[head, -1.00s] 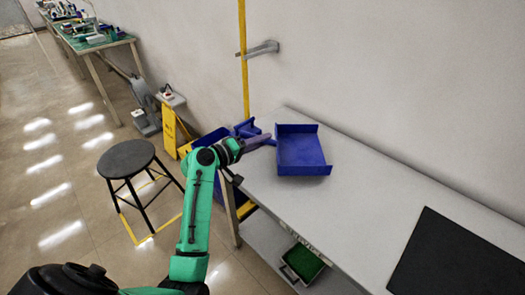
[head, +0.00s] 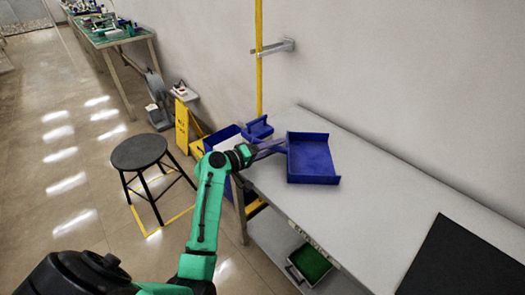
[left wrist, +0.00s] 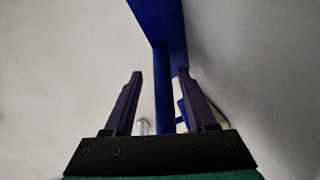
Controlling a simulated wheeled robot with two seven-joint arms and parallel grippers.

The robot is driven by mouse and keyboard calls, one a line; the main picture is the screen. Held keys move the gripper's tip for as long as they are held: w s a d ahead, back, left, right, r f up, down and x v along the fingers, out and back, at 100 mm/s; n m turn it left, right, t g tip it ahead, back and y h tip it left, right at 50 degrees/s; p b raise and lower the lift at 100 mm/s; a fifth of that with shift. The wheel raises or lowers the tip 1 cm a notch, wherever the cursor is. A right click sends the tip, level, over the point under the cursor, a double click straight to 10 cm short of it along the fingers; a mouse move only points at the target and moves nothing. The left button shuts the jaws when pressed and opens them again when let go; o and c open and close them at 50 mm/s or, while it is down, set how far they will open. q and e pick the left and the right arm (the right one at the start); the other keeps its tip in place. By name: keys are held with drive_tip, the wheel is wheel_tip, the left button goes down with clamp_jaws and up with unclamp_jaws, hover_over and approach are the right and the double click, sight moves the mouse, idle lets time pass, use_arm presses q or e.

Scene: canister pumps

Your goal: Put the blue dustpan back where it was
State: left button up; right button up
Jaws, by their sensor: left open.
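The blue dustpan (head: 312,160) lies on the far left end of the grey table, its handle pointing left toward my left gripper. My left gripper (head: 272,149) is open at the handle, level with the table's left end. In the left wrist view the two dark fingers of the left gripper (left wrist: 160,100) stand apart, with the blue handle (left wrist: 164,88) running between them. Gaps show on both sides of the handle. The wide blue part of the dustpan (left wrist: 158,18) is beyond the fingertips. My right gripper is not in view.
A blue bin (head: 222,136) stands at the table's left end, with another blue object (head: 258,127) near it. A yellow pole (head: 259,60) rises behind. A black stool (head: 140,152) is on the floor at left. A black mat (head: 465,260) lies on the table; a green-bottomed tray (head: 311,262) sits below.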

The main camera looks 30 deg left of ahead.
use_arm(q)
drive_tip(key=b+v, duration=0.1)
drive_tip(key=v, duration=1)
drive_tip(key=shift+f, duration=0.1)
drive_tip(key=shift+s+a, duration=0.2)
drive_tip(key=shift+s, duration=0.1)
